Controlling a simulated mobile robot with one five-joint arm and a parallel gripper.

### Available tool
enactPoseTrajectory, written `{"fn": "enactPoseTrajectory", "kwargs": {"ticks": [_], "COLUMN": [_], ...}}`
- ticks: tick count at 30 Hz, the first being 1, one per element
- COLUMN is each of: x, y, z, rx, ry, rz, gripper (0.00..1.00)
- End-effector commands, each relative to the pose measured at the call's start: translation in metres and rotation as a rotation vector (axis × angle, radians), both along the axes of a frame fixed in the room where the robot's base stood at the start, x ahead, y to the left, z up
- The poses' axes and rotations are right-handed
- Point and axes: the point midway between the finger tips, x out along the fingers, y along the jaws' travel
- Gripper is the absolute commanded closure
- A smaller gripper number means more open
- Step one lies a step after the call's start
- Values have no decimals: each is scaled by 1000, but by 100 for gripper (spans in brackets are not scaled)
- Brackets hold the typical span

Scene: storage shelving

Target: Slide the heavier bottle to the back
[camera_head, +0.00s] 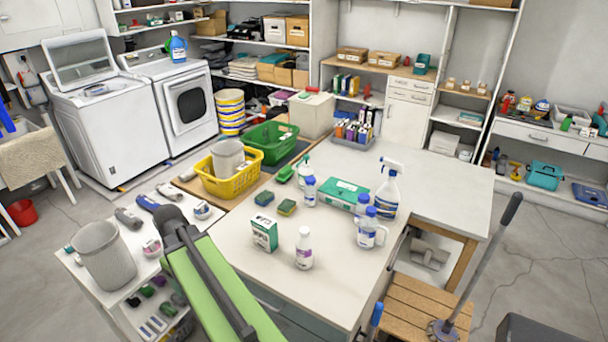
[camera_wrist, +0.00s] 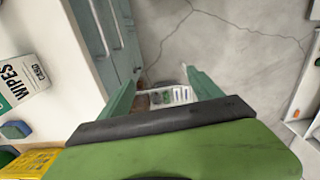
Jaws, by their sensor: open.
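Several bottles stand upright on the white worktop (camera_head: 265,205). They include a white bottle with a purple label (camera_head: 304,250), a small blue-capped bottle (camera_head: 309,191), a blue-capped jug (camera_head: 369,231), another blue-capped bottle (camera_head: 362,204) and a spray bottle (camera_head: 387,191). A small white bottle (camera_head: 304,170) stands farther back. Their looks do not show which is heavier. My green arm crosses the lower left of the head view. In the wrist view, my gripper (camera_wrist: 162,90) has its green fingers apart with nothing between them. No bottle is visible in that view.
A wipes box (camera_head: 264,233), sponges (camera_head: 287,207) and a teal box (camera_head: 343,194) share the worktop. A yellow basket (camera_head: 230,178) and green basket (camera_head: 270,143) stand behind. A grey bin (camera_head: 105,254) is at left. A wooden stool (camera_head: 425,302) stands at right. The worktop's right side is clear.

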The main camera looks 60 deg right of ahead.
Motion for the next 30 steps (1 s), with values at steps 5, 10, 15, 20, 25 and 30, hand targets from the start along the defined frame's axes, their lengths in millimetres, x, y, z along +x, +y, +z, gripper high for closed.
{"fn": "enactPoseTrajectory", "kwargs": {"ticks": [5,10,15,20,25,30], "x": [-50,-120,-180,-203,-204,-204], "y": [-130,-230,-288,-306,-307,-307], "z": [90,147,178,185,183,182], "rx": [0,0,0,0,0,0], "ry": [0,0,0,0,0,0], "rz": [20,54,83,98,102,102], "gripper": [26,26,26,26,26,26]}}
